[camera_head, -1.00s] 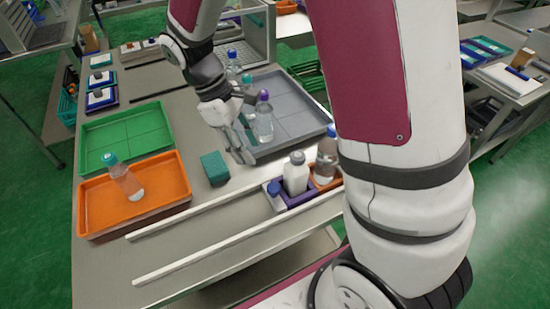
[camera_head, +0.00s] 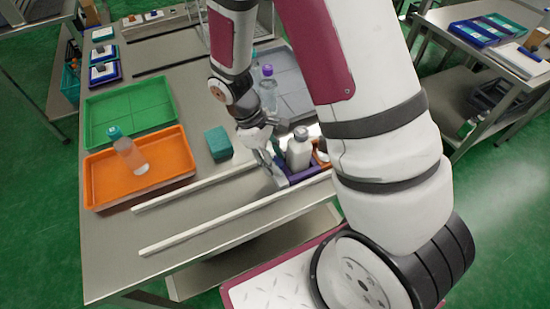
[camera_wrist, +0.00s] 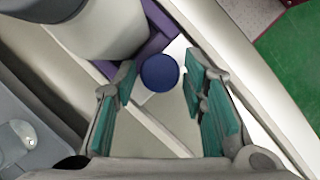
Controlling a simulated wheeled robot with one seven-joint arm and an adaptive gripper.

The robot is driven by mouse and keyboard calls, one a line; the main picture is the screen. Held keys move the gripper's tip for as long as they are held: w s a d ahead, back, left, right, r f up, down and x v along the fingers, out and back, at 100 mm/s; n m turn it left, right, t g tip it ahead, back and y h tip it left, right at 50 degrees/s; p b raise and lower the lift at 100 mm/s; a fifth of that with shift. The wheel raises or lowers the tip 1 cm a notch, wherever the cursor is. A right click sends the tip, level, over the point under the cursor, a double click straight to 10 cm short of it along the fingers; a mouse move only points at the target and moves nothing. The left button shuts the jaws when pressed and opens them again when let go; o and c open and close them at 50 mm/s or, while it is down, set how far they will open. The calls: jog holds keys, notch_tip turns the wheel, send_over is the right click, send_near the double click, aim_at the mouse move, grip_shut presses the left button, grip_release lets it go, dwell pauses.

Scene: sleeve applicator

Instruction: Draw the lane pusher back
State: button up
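The lane pusher shows in the wrist view as a round dark blue knob (camera_wrist: 160,72) on a pale block, beside a purple carrier (camera_wrist: 152,40). My gripper (camera_wrist: 160,88) is open, with its teal pads on either side of the knob and a gap on both sides. In the head view my gripper (camera_head: 270,160) points down at the left end of the purple carrier (camera_head: 302,176) and hides most of the pusher. A white bottle (camera_head: 299,150) stands in the carrier.
Two white rails (camera_head: 235,216) run along the table's front edge, and the lane left of the carrier is clear. A teal block (camera_head: 218,142), an orange tray (camera_head: 100,185) with a bottle, and a green tray (camera_head: 130,108) lie left. A purple-capped bottle (camera_head: 267,90) stands behind my gripper.

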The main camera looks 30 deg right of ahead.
jog(key=shift+s+f, duration=0.1)
jog(key=shift+f, duration=0.1)
grip_shut()
jog(key=a+b, duration=0.5)
jog(key=a, duration=3)
jog(key=shift+a+b, duration=0.35)
jog(key=shift+a, duration=0.4)
jog(key=shift+a+r, duration=0.1)
grip_release()
